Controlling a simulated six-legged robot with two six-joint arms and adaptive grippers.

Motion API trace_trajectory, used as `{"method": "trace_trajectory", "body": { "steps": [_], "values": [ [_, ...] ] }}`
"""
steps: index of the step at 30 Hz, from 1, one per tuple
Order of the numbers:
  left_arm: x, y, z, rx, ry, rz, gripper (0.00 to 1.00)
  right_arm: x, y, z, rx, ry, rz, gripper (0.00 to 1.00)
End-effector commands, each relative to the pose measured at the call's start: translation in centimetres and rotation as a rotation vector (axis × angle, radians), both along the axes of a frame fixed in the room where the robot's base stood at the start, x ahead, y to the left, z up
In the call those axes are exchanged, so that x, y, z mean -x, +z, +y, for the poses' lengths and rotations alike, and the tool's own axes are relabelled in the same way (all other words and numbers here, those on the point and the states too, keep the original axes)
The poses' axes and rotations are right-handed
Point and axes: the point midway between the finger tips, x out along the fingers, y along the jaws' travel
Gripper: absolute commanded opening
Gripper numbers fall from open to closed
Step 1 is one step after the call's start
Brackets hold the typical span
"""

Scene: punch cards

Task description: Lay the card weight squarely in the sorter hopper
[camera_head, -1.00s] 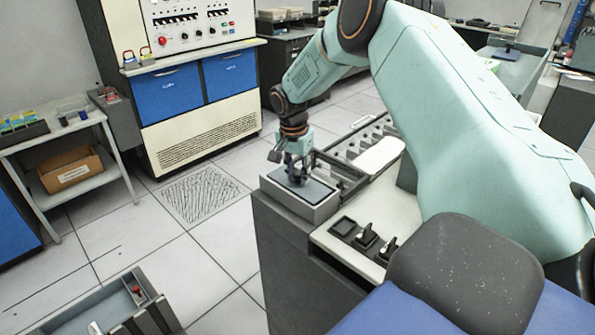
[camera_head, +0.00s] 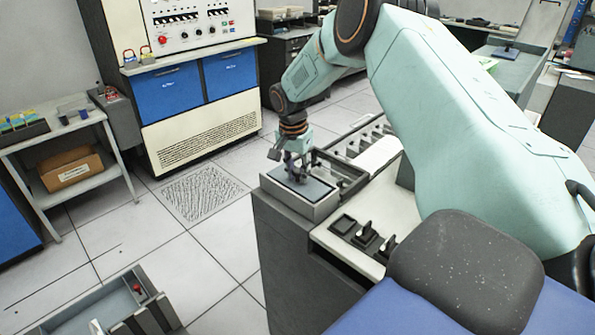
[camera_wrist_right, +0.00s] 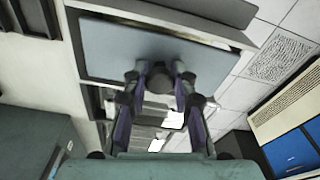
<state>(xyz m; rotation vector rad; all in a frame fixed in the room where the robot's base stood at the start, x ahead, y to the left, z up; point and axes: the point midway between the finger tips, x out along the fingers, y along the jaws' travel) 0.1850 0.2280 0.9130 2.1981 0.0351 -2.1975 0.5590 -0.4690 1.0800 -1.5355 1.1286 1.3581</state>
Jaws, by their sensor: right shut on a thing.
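The card weight is a flat blue-grey plate with a dark knob on top; it shows in the head view (camera_head: 314,190) and large in the right wrist view (camera_wrist_right: 125,45). It lies level at the mouth of the sorter hopper (camera_head: 309,213), a grey box with a pale rim at the near end of the sorter. Its sides look roughly in line with the hopper's walls. Whether it rests on the bottom cannot be told. My right gripper (camera_head: 293,172) is shut on the knob from above; its fingers show in the right wrist view (camera_wrist_right: 162,85). My left gripper is out of view.
The sorter's row of pockets (camera_head: 365,145) runs back behind the hopper. A panel with dark switches (camera_head: 365,237) is in front of it. A side table (camera_head: 75,122) with a cardboard box stands at left. A grey open tray (camera_head: 95,310) is at the bottom left.

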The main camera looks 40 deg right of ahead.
Motion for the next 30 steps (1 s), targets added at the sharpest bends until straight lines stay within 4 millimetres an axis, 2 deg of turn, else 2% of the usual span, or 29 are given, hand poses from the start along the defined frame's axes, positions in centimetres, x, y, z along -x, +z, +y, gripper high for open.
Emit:
{"method": "trace_trajectory", "body": {
  "steps": [8, 30],
  "values": [
    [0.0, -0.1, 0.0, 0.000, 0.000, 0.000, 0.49, -0.1, -0.1, 0.0, 0.001, 0.000, -0.001, 0.00],
    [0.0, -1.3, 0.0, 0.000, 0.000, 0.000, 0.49, -0.1, -3.0, 0.0, 0.000, -0.001, -0.002, 0.00]
  ]
}}
